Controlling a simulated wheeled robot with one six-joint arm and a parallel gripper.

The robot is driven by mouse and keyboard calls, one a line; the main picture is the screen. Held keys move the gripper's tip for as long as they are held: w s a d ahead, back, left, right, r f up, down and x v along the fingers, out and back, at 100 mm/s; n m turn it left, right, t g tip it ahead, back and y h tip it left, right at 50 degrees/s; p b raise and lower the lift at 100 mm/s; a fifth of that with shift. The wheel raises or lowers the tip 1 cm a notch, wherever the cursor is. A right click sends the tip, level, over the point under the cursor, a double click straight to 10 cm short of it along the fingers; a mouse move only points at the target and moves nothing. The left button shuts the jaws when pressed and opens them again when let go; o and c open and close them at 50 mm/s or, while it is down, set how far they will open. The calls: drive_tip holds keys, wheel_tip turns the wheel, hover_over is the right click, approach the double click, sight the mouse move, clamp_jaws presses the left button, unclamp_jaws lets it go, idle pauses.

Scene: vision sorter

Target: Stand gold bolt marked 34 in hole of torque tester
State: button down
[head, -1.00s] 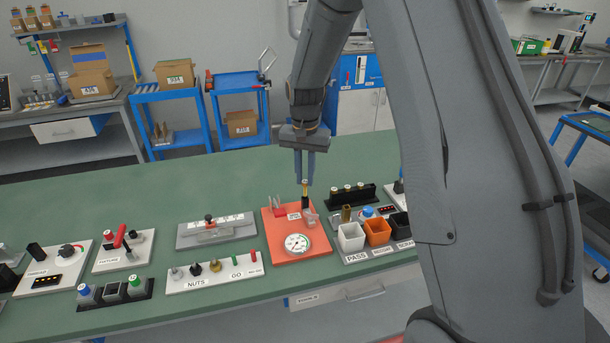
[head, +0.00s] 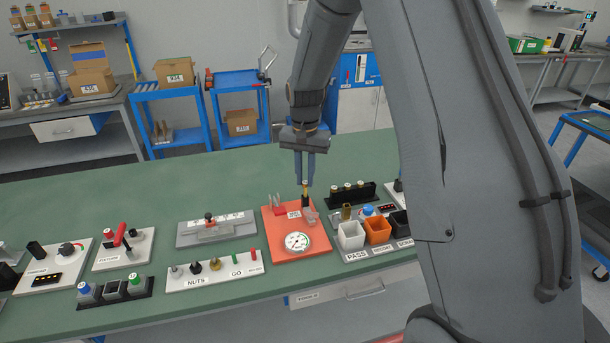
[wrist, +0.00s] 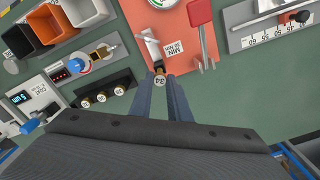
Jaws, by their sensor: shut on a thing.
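The gold bolt marked 34 (wrist: 160,81) is between my fingertips, its round numbered head facing the wrist camera. It also shows in the head view (head: 305,188), upright under the fingers. My gripper (head: 304,181) points straight down and is shut on the bolt. The torque tester (head: 283,250) is an orange plate with a round dial, a red part and a grey bracket. The bolt is at the tester's far edge, above or in a dark upright part (head: 305,201). The hole is hidden, so I cannot tell how far the bolt sits in it.
A black rack (head: 350,196) with several gold bolts stands to the right. White, orange and black bins (head: 351,238) are in front of it. A nuts and gauge board (head: 215,280) and a grey gauge plate (head: 217,233) lie left. The green bench behind is clear.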

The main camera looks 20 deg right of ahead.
sight(305, 182)
drive_tip(key=shift+f+b, duration=0.45)
drive_tip(key=shift+f, duration=0.85)
drive_tip(key=c, duration=1.6)
unclamp_jaws()
drive_tip(key=shift+o, duration=0.4)
drive_tip(key=o, duration=0.3)
drive_tip(key=shift+o, duration=0.2)
drive_tip(key=shift+r+p, duration=2.45)
drive_tip(key=shift+r, duration=1.6)
